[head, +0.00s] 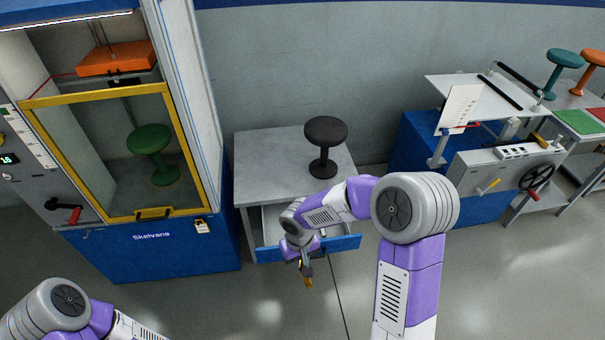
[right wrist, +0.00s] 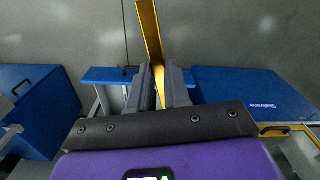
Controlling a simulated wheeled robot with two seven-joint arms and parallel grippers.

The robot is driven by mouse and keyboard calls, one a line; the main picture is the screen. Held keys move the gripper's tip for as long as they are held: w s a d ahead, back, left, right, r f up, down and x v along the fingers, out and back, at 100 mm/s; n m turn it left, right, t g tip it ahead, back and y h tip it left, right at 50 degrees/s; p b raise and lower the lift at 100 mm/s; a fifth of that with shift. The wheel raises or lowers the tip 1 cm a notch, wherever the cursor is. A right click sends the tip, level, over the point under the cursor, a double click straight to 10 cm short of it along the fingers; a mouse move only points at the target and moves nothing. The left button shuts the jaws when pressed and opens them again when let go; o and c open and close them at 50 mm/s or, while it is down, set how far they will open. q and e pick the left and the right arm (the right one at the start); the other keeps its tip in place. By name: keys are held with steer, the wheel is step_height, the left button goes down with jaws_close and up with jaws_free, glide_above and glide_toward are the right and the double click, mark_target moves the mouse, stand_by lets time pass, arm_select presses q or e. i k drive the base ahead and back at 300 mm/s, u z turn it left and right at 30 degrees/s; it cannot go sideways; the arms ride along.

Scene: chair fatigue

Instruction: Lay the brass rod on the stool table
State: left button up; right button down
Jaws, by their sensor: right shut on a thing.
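My right gripper (head: 306,266) is shut on the brass rod (head: 308,283), which hangs below the fingers in front of the table's blue drawer. In the right wrist view the gold rod (right wrist: 150,32) sticks out from between the two grey fingers (right wrist: 160,88). The stool table (head: 265,160) is a grey table behind the gripper, with a black stool (head: 325,133) upright on its right part. The left part of its top is bare. Only part of my left arm shows at the lower left of the head view; its gripper is outside the frame.
The table's drawer is open, its blue front (head: 343,243) standing out. At left is a blue cabinet (head: 160,250) with a yellow-framed window (head: 168,130) and a green stool (head: 150,140) inside. At right is a bench (head: 480,92) with a machine. Open floor lies in front.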

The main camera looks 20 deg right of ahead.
mark_target(267, 176)
steer(key=z, duration=0.6)
steer(key=i, duration=1.5)
steer(key=u, duration=0.95)
steer(key=i, duration=0.25)
steer(key=u, duration=0.25)
